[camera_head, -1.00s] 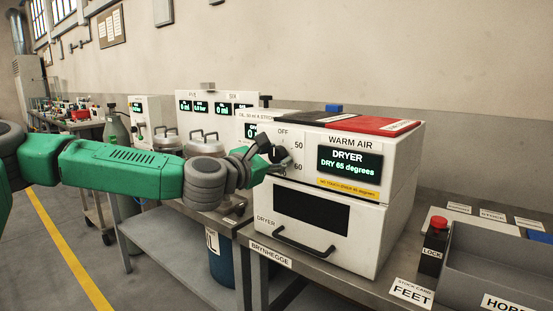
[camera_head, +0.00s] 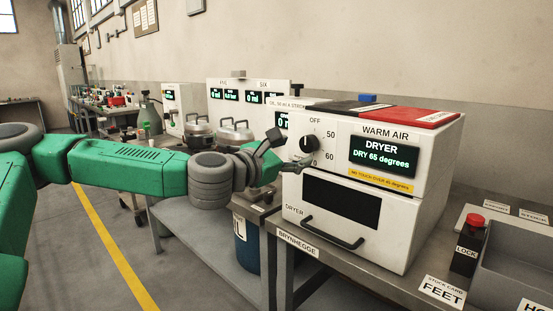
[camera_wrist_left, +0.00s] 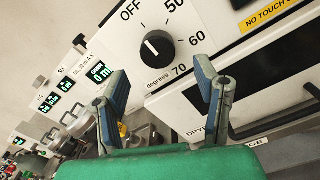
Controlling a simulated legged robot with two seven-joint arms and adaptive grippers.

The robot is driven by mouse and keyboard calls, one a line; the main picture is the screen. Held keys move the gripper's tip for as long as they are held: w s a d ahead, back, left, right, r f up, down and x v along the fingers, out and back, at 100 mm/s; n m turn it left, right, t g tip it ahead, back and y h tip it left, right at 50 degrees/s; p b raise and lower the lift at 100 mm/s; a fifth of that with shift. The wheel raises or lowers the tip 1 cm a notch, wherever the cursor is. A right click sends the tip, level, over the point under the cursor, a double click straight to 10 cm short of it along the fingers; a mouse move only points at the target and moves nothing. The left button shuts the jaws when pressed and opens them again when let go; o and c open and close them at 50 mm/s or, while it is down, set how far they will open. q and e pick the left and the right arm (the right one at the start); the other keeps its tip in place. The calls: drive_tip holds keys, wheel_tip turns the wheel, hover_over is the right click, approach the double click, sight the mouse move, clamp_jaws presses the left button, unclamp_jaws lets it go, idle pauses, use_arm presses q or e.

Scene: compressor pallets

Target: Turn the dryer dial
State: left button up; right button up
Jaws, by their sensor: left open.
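The dryer (camera_head: 290,209) is a white box on the metal bench. Its black dial (camera_head: 308,144) sits on the front panel beside OFF, 50 and 60 marks. The display (camera_head: 383,155) reads "DRY 65 degrees". My left gripper (camera_head: 288,151) is open and empty, just left of the dial in the head view. In the left wrist view, the dial (camera_wrist_left: 157,45) shows whole with a white mark, beyond the spread fingertips (camera_wrist_left: 160,70) and not gripped. A 70 mark also shows there. My right gripper is not in view.
The dryer's lower door has a black handle (camera_head: 331,237). A red button on a LOCK box (camera_head: 466,248) and a grey tray (camera_head: 515,275) stand to the right. Lidded pots (camera_head: 235,134) and other machines stand behind my left arm. Open floor lies left.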

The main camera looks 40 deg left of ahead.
use_arm(q)
drive_tip(key=s, duration=0.6)
drive_tip(key=shift+s+a+f, duration=0.15)
drive_tip(key=shift+s+a, duration=0.1)
drive_tip(key=shift+a, duration=0.1)
drive_tip(key=shift+f, duration=0.1)
drive_tip(key=s+d+f+m+g+h, duration=0.1)
drive_tip(key=s+d+f+m+g, duration=0.15)
drive_tip(key=d+f+m, duration=0.45)
drive_tip(key=s+d+f+m+g+h, duration=0.1)
drive_tip(key=d+f+m+g, duration=0.2)
drive_tip(key=f, duration=0.8)
drive_tip(key=s+d+f+m+g+h, duration=0.15)
drive_tip(key=d+f+m+g, duration=0.3)
drive_tip(key=f, duration=0.45)
drive_tip(key=s+a+f+m+g+y, duration=0.2)
drive_tip(key=s+f+m+g, duration=0.1)
drive_tip(key=s+f+m, duration=0.5)
drive_tip(key=s+a+f+m+g+y, duration=0.2)
drive_tip(key=s+f+m+g, duration=0.2)
drive_tip(key=s+f+m, duration=0.4)
drive_tip(key=s+f, duration=0.3)
drive_tip(key=s, duration=0.3)
drive_tip(key=shift+s+f, duration=0.2)
drive_tip(key=shift+f, duration=0.1)
